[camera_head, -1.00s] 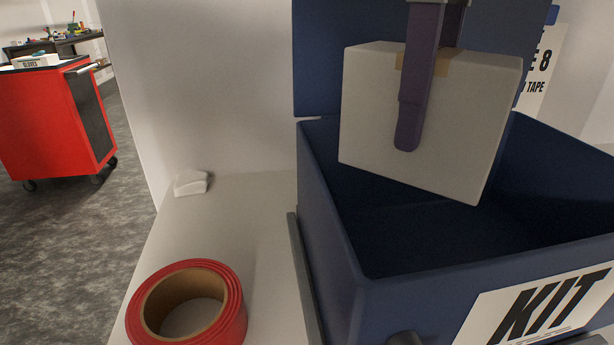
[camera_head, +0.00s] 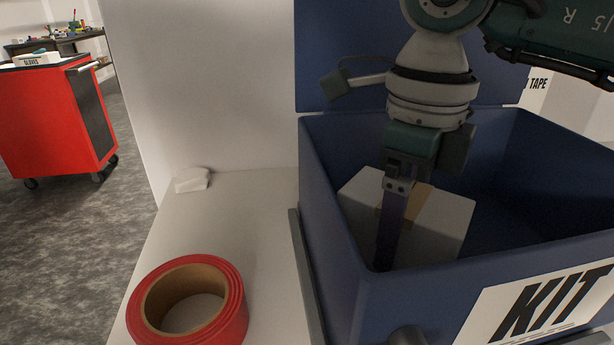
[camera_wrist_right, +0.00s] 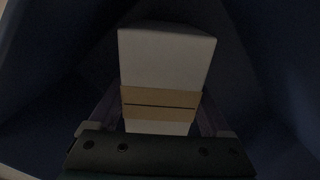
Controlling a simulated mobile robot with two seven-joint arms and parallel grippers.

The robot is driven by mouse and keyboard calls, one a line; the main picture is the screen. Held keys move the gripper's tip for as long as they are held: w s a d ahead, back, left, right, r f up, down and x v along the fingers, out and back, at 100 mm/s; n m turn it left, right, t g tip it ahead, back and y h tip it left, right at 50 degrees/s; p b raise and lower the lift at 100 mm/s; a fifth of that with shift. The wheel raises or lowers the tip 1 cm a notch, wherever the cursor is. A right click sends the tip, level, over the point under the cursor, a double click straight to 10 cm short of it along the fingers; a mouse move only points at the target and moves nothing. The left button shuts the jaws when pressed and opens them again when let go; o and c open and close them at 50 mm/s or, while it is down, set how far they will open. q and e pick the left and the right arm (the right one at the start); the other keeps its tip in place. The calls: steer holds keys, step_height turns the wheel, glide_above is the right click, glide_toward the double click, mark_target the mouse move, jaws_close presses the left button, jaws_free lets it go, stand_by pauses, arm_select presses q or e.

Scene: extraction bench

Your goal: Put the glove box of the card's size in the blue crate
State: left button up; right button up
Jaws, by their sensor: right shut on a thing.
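A white box (camera_head: 440,222) with a tan tape strip is inside the blue crate (camera_head: 427,296), tilted. My right gripper (camera_head: 391,235) reaches down into the crate and is shut on this box. In the right wrist view the white box (camera_wrist_right: 163,62) sits between the two fingers, its tan strip facing the camera. No size mark on it is readable, and I cannot tell if it touches the crate's floor. A card (camera_head: 537,90) behind the crate is mostly hidden by my arm. My left gripper is not in view.
A red tape roll (camera_head: 188,305) and a small white object (camera_head: 192,180) lie on the pale bench left of the crate. The crate's raised blue lid (camera_head: 340,60) stands behind it. A red cart (camera_head: 50,125) with a glove box (camera_head: 37,58) stands far left.

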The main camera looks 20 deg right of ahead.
steer(key=o, duration=1.5)
steer(key=shift+f, duration=0.1)
step_height(320, 180, up, 12)
steer(key=shift+r+b, duration=0.2)
steer(key=shift+b, duration=0.1)
